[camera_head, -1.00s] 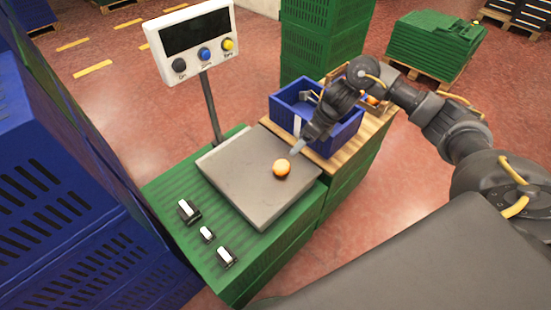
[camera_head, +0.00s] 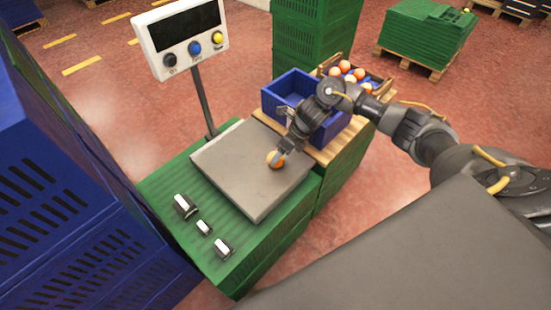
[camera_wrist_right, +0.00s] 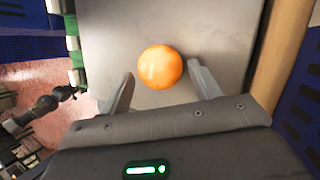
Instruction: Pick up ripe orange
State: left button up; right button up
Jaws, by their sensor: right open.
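A ripe orange (camera_head: 275,159) rests on the flat grey plate of the scale (camera_head: 235,180). It also shows in the right wrist view (camera_wrist_right: 160,67), on the bare plate, just beyond and between the fingertips. My right gripper (camera_head: 280,154) is open and comes down over the orange in the head view; one finger partly covers it. In the right wrist view my right gripper (camera_wrist_right: 162,80) has a finger on each side with clear gaps to the orange. My left gripper does not show in the head view.
A blue crate (camera_head: 272,100) stands right behind the scale, beside my right arm. More oranges, some paler, lie in a box (camera_head: 372,82) behind it. The scale's display (camera_head: 182,38) stands on a post at the left. Blue crates (camera_head: 70,190) are stacked at the left.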

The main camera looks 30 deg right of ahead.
jog(key=shift+x, duration=0.9)
jog(key=c, duration=0.8)
jog(key=shift+r, duration=0.1)
